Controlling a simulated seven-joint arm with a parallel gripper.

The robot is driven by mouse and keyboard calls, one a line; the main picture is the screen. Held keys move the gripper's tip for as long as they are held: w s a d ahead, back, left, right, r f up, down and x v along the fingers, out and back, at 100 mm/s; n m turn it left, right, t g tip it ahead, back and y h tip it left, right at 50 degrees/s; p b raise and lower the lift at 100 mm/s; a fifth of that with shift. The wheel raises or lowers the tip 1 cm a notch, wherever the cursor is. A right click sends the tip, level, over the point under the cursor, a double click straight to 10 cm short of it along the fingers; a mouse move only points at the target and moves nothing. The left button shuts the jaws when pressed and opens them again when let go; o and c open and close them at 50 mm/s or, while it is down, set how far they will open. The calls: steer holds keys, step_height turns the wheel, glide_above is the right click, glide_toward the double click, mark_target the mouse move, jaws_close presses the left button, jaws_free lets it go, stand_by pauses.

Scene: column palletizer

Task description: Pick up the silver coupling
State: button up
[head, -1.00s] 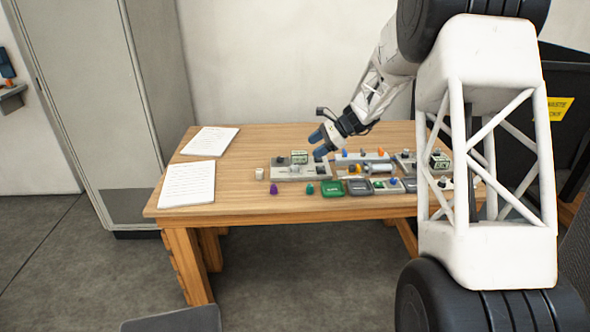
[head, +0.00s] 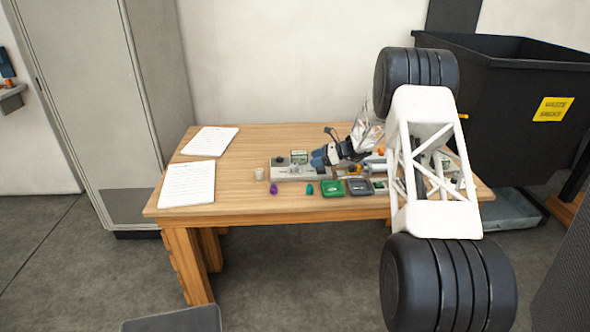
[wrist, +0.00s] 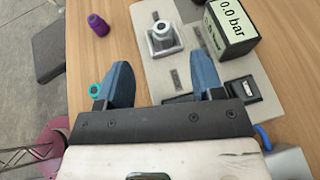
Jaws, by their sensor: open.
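The silver coupling (wrist: 163,37) appears as a pale ringed cylinder with a dark centre, standing in a square grey holder on the light-grey board. In the head view the same spot on the board (head: 284,177) is small, and the part is hard to make out. My gripper (wrist: 160,66) is open and empty, its two blue fingers apart. In the wrist view the coupling lies ahead of the gap between the fingertips, not between them. In the head view my gripper (head: 318,158) is low over the board's right part.
A gauge box reading 0.0 bar (wrist: 231,24) stands on the board close to the right finger. A purple part (wrist: 98,25) and a teal part (wrist: 95,90) are on the table to the left. A pale cylinder (head: 259,174) stands off the board's left end.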

mark_target(294, 164)
stand_by(0.3)
steer(key=shift+x, duration=1.35)
steer(key=shift+x, duration=2.55)
steer(key=c, duration=1.1)
steer(key=shift+r, duration=0.1)
